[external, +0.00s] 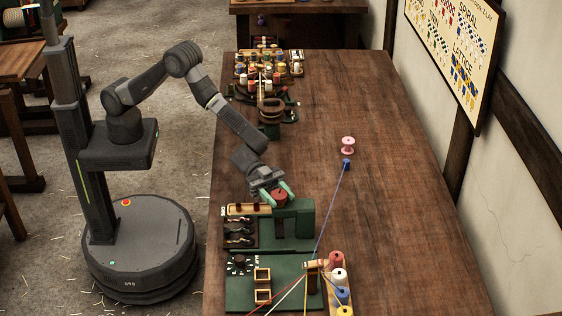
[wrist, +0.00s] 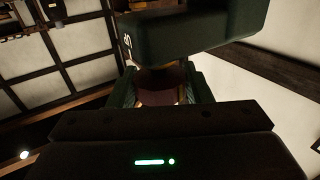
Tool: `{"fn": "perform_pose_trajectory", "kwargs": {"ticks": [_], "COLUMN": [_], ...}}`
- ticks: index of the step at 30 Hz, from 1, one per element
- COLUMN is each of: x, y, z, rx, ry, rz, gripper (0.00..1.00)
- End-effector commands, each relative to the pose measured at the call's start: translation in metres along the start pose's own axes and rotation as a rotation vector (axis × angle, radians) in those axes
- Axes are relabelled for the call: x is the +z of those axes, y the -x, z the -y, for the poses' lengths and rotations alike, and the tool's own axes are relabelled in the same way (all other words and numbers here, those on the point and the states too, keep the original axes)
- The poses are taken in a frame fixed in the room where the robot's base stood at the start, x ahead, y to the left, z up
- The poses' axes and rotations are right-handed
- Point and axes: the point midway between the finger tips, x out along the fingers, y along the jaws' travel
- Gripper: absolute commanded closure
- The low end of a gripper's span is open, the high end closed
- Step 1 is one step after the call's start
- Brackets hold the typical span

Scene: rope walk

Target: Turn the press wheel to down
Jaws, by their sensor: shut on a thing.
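The press (external: 306,228) is a dark green block-like machine near the front left of the long bench. A red round knob, which looks like the press wheel (external: 279,196), sits at its upper left. My gripper (external: 278,191) reaches down to it from the upper left, with its green fingers on either side, shut on the wheel. In the wrist view, a dark reddish part of the wheel (wrist: 160,78) shows between the fingers, with a green part of the press (wrist: 195,28) above.
A green board (external: 245,293) with small wooden frames lies in front of the press. A spool rack (external: 340,286) with coloured cords stands at front right. A pink spool (external: 348,145) stands mid-bench. Many small spools crowd the far left. The bench's right side is mostly clear.

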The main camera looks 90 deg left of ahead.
Motion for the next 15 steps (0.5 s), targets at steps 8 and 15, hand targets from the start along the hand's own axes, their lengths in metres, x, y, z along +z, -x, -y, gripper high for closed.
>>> {"fn": "perform_pose_trajectory", "kwargs": {"ticks": [8, 15], "x": [-0.0046, -0.0023], "y": [-0.0001, -0.0001], "z": [0.0014, 0.0016], "rx": [0.133, 0.331], "ry": [-0.001, -0.003], "rz": [0.001, 0.0], "gripper": [0.78, 0.78]}}
